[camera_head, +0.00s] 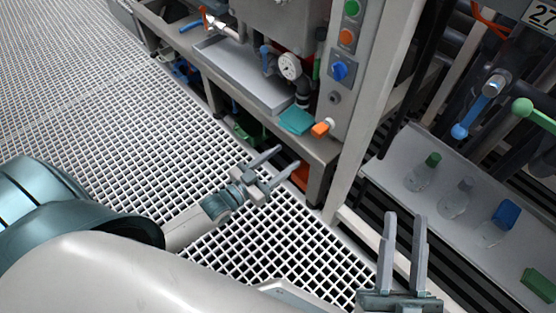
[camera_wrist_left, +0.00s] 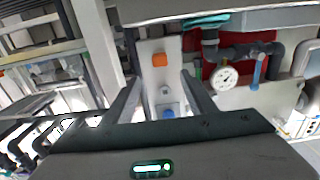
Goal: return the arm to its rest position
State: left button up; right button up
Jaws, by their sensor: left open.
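My left gripper (camera_head: 288,157) reaches in from the left over the floor grating, in front of the bench. Its two fingers are apart with nothing between them. In the left wrist view the open fingers (camera_wrist_left: 161,77) also show, with a grey button panel (camera_wrist_left: 158,47) beyond them and apart from them. My right gripper (camera_head: 405,216) is at the lower right, in front of the shelf. Its two fingers point up the picture and are apart, with nothing between them.
A bench (camera_head: 322,152) with a grey tray (camera_head: 240,75), a teal cloth (camera_head: 296,120) and a gauge (camera_head: 289,66) stands behind my left gripper. A white post (camera_head: 372,100) rises between bench and shelf. The shelf (camera_head: 395,165) holds several flasks. The grating (camera_head: 110,100) at left is clear.

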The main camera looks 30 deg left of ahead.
pick_arm(q)
jog(key=shift+s+a, duration=0.2)
jog(key=shift+s, duration=0.45)
pick_arm(e)
jog(key=shift+w+f+g, duration=0.3)
jog(key=shift+f, duration=0.05)
